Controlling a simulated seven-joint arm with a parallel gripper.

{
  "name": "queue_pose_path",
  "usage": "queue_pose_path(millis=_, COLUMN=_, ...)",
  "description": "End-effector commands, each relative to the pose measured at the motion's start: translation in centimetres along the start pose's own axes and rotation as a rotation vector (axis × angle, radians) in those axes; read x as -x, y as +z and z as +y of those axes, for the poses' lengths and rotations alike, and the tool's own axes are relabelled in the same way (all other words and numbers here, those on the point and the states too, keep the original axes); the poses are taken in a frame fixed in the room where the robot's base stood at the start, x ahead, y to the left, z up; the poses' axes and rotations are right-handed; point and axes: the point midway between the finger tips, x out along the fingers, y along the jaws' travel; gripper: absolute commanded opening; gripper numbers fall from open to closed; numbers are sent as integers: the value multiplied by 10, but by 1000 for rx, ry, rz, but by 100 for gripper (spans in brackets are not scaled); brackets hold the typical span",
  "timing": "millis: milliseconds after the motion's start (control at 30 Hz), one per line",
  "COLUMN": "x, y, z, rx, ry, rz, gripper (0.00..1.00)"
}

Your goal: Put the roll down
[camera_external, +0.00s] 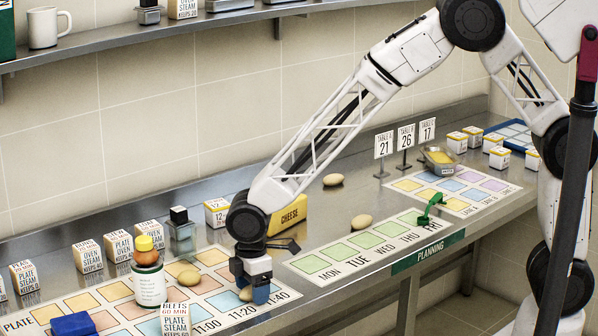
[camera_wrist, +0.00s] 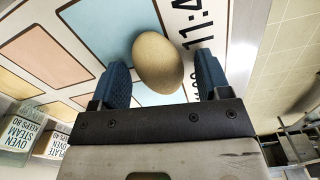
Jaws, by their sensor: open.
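A pale brown oval roll (camera_wrist: 157,62) lies on the time chart (camera_wrist: 95,30) by the 11:40 label in the wrist view. My gripper (camera_wrist: 163,76) is open, with one blue finger on each side of the roll. A gap shows beside the roll's right side; I cannot tell if the left finger touches it. In the external view my gripper (camera_external: 258,292) is low over the chart's right end, and part of the roll (camera_external: 245,294) shows beside its fingers. Other rolls lie on the chart (camera_external: 189,278), behind the planning strip (camera_external: 333,180) and at its edge (camera_external: 361,222).
A bottle with a yellow cap (camera_external: 149,280), a blue block (camera_external: 73,324) and several label cards stand around the chart's left part. A yellow cheese box (camera_external: 290,214) is behind my gripper. The green planning strip (camera_external: 340,254) lies to the right, with a green clip (camera_external: 430,208).

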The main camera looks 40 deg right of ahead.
Motion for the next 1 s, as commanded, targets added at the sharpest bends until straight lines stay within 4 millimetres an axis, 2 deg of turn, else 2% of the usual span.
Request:
queue_pose_path(millis=267, x=21, y=0, z=0, rx=0, ry=2, rz=3, gripper=70)
queue_pose_path(millis=800, x=101, y=0, z=0, rx=0, ry=2, rz=3, gripper=70)
queue_pose_path(millis=1000, x=117, y=0, z=0, rx=0, ry=1, rz=1, gripper=70)
